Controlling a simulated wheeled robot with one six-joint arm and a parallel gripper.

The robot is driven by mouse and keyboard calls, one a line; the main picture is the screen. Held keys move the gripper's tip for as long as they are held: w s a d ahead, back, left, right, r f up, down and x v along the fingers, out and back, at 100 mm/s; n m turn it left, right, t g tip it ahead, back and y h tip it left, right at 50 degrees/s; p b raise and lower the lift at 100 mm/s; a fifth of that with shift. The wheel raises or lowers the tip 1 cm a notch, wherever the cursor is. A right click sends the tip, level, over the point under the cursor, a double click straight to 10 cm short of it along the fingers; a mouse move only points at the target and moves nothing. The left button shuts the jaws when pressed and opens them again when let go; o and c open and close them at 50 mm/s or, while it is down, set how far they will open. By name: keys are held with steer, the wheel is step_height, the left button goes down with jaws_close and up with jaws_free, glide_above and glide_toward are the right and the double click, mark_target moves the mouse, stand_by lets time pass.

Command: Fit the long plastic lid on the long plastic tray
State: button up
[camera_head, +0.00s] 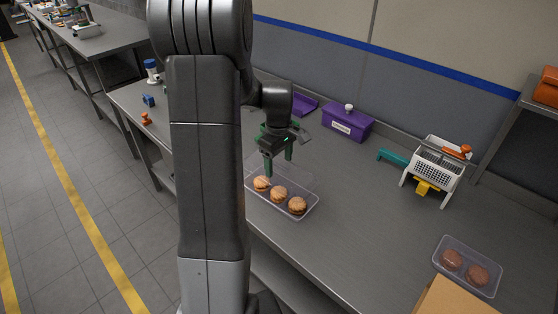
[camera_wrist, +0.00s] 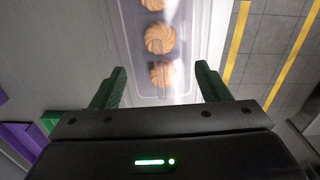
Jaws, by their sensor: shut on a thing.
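The long clear plastic tray (camera_head: 312,206) lies on the steel bench with three round biscuits (camera_head: 279,194) in a row; it also shows in the wrist view (camera_wrist: 135,45). My gripper (camera_head: 279,163) is at the tray's far side, above the bench, fingers pointing down. In the wrist view my gripper (camera_wrist: 160,74) has its green fingers wide apart, shut across the clear long lid (camera_wrist: 188,92). The lid is see-through and its outline is faint, above or overlapping the tray. I cannot tell whether its rim touches the tray.
A purple box (camera_head: 347,124) stands behind, near the wall. A white basket rack (camera_head: 436,165) with a teal handle stands to the right. Another clear tray (camera_head: 451,284) with two brown patties and a cardboard box (camera_head: 455,298) are at the front right. Bench between is clear.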

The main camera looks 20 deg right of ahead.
steer(key=shift+f, duration=0.1)
steer(key=shift+f+b, duration=2.3)
steer(key=shift+f, duration=1)
steer(key=shift+f+b, duration=0.35)
steer(key=shift+f, duration=0.2)
steer(key=o, duration=1)
step_height(320, 180, up, 14)
steer(key=shift+f, duration=0.1)
